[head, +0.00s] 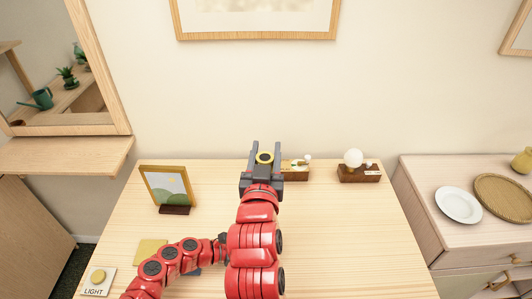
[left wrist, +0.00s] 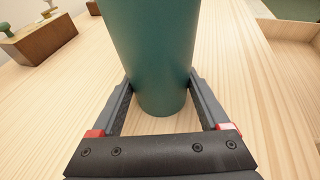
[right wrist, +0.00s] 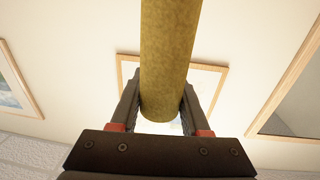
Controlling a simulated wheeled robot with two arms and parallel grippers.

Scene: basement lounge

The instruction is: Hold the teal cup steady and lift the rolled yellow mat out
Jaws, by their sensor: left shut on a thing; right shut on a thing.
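The mat's other end is out of view. The teal cup (left wrist: 155,50) stands between the fingers of my left gripper (left wrist: 160,112), which is shut on it. I cannot tell whether the mat's far end is inside the cup.
The wooden table (head: 345,235) is clear at right. A framed picture (head: 168,187) stands at left, near a yellow square (head: 150,251) and a LIGHT switch (head: 97,281). Wooden blocks (head: 359,175) with small items line the back. A side cabinet holds a white plate (head: 458,204).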

